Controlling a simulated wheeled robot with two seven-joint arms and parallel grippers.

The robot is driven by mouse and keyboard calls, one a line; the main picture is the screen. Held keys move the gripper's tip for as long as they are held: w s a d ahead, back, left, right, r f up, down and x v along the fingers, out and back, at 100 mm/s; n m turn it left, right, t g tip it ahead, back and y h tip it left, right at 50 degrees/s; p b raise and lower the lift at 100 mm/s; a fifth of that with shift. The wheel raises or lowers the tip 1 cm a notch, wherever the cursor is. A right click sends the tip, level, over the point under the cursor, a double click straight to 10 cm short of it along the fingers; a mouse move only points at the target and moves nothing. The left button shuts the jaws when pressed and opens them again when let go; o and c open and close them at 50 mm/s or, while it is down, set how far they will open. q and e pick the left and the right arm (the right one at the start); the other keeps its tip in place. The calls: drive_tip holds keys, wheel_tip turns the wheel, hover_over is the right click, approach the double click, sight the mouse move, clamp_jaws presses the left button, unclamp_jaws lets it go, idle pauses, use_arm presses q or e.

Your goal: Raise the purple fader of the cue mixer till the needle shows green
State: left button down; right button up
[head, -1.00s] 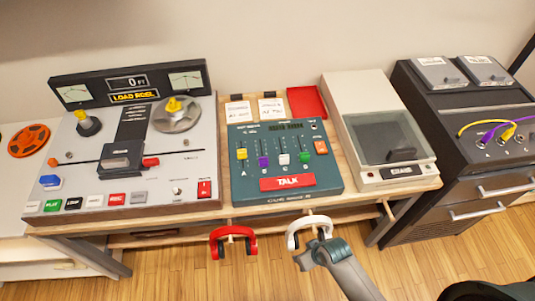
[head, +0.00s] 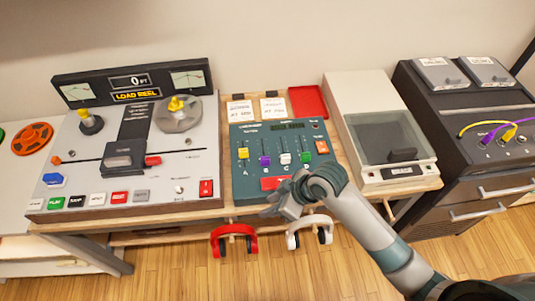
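The cue mixer (head: 250,142) is a teal box in the middle of the bench. Its yellow fader (head: 243,153), purple fader (head: 264,161), white fader (head: 286,158) and green fader (head: 305,157) stand in a row. A dark display (head: 288,126) lies above the faders; I cannot make out a needle on it. My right gripper (head: 272,206) is over the mixer's front edge, below the purple fader and apart from it. My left gripper is not in view.
A tape machine (head: 200,130) stands left of the mixer. A grey box with a dark lid (head: 350,100) stands to its right. Red headphones (head: 233,231) and white headphones (head: 292,240) hang under the bench's front edge, close below my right arm.

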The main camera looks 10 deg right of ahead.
sight(266, 158)
drive_tip(key=w+r+n, duration=0.1)
drive_tip(key=w+r, duration=0.1)
drive_tip(key=w+r+n+g, duration=0.1)
drive_tip(key=w+r+n, duration=0.1)
drive_tip(key=w, duration=0.1)
drive_tip(key=w+r+n+g, duration=0.1)
drive_tip(key=w+r, duration=0.1)
drive_tip(key=shift+w+r+n, duration=0.1)
drive_tip(key=shift+w+n, duration=0.2)
drive_tip(key=shift+w, duration=0.05)
drive_tip(key=w+d+r+n+g+h, duration=0.1)
drive_tip(key=w+d+r+n, duration=0.1)
drive_tip(key=w+d+r, duration=0.5)
wheel_tip(266, 158, up, 4)
drive_tip(key=shift+w+d+f, duration=0.1)
drive_tip(key=shift+w+d, duration=0.25)
drive_tip(key=shift+w, duration=0.65)
drive_tip(key=p+x, duration=0.5)
drive_tip(key=x, duration=1.1)
drive_tip(key=shift+d+f, duration=0.15)
drive_tip(key=shift+f, duration=0.6)
clamp_jaws()
